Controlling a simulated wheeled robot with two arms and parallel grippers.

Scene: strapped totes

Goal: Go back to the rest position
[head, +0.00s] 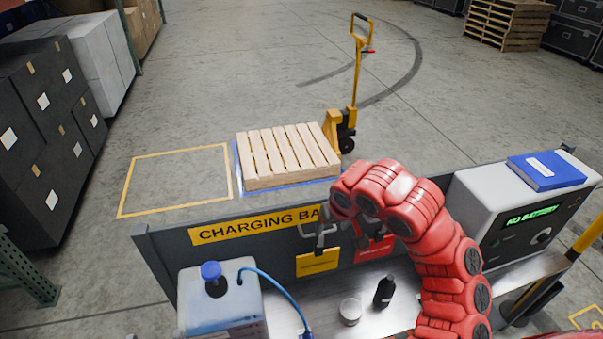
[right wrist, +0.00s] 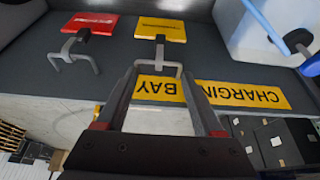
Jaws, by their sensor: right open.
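My right gripper (right wrist: 160,76) is open and empty in the right wrist view, its two dark fingers spread. A grey forked hook above a yellow tag (right wrist: 160,28) lies in line with the gap between the fingertips; I cannot tell whether they touch. A second grey hook (right wrist: 75,58) with a red tag (right wrist: 90,25) is beside it. In the head view my red right arm reaches over the bench, bent down toward the yellow tag (head: 318,262) and red tag (head: 372,250). The arm partly hides the hooks and the sign. My left gripper is not in view.
A jug with a blue cap (head: 211,271), a black bottle (head: 384,291) and a small jar (head: 350,311) stand on the bench. A charger box (head: 480,210) with a blue book (head: 546,171) is at right. A pallet (head: 287,157) and pallet jack (head: 346,128) stand beyond the panel.

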